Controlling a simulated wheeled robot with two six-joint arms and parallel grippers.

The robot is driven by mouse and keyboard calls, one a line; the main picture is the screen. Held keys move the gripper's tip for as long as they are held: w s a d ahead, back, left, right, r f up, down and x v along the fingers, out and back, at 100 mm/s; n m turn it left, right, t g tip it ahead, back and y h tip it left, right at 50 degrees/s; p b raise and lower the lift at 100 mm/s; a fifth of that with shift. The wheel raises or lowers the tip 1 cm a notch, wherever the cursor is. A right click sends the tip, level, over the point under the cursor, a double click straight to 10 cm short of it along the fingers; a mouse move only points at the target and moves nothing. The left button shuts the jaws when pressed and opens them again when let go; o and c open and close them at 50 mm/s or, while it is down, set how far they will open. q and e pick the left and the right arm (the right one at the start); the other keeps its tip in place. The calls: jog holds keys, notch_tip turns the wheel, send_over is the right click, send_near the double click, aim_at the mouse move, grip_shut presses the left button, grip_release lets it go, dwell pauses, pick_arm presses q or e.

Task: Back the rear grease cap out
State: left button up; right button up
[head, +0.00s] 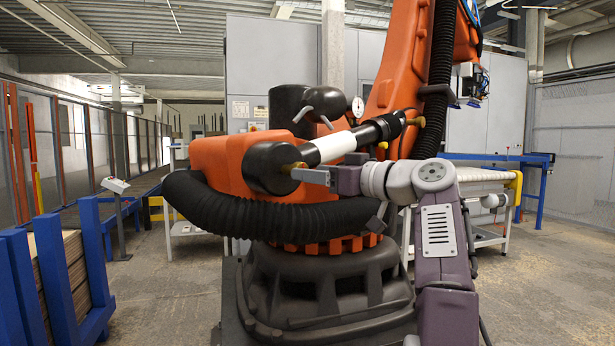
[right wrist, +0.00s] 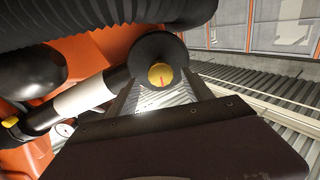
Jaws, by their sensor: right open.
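A brass-yellow grease cap (right wrist: 160,76) with a red mark sits at the centre of the round black end of a black-and-white cylinder (right wrist: 85,97). In the head view the cylinder (head: 331,148) lies slanted across the orange machine, and its near-end cap (head: 289,168) is partly hidden by my gripper. My right gripper (head: 301,174) reaches in from the right with its fingertips at that end. In the right wrist view its open fingers (right wrist: 160,88) stand either side of the cap; I cannot tell whether they touch it. My left gripper is not in view.
A second brass fitting (head: 415,121) is at the cylinder's far end. A thick black corrugated hose (head: 270,222) curves just below my right gripper. The orange machine body (head: 222,158) is close behind. A blue rack (head: 60,280) stands at lower left, with open floor between.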

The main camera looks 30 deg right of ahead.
jog(key=v, duration=0.6)
jog(key=shift+s+b, duration=0.3)
jog(key=shift+b, duration=0.05)
